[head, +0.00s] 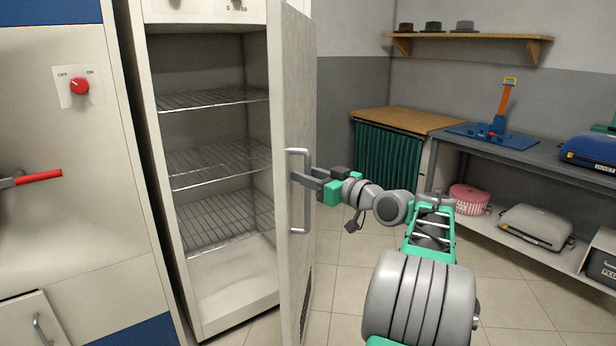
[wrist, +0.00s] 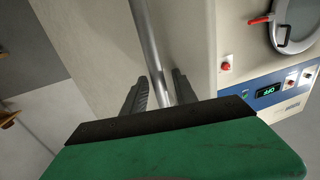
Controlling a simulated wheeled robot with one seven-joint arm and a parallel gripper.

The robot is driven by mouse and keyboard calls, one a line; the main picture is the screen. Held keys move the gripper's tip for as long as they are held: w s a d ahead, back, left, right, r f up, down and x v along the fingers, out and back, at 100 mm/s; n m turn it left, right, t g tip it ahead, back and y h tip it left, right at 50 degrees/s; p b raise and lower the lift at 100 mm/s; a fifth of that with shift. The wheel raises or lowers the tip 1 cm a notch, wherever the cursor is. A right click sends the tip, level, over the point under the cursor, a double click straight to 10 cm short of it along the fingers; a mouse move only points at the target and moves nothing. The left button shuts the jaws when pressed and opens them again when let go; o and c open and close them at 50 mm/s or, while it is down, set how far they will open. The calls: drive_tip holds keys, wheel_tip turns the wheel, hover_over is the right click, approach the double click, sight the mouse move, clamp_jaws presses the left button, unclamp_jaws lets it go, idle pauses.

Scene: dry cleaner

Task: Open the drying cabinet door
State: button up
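The drying cabinet (head: 205,65) stands at the left centre of the head view, with wire shelves inside. Its door (head: 296,110) is swung well open toward me, and the interior shows. The door has a vertical metal bar handle (head: 293,222). My gripper (head: 302,176) is at the handle's upper middle part. In the wrist view, the handle (wrist: 147,35) runs between the two fingers of my gripper (wrist: 160,88), one on each side. A gap seems to show beside the bar, so I cannot tell whether the fingers press on it.
A machine with a red knob (head: 79,86) and a red-handled lever (head: 38,177) stands left of the cabinet. At right are a wooden-topped counter (head: 410,119) and a grey bench (head: 530,154) with cases. Tiled floor (head: 345,275) is clear between the door and the bench.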

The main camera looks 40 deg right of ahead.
drive_tip(key=s, duration=0.2)
drive_tip(key=s+d, duration=0.1)
drive_tip(key=s, duration=0.4)
drive_tip(key=shift+s+d, duration=0.2)
drive_tip(key=shift+s, duration=0.2)
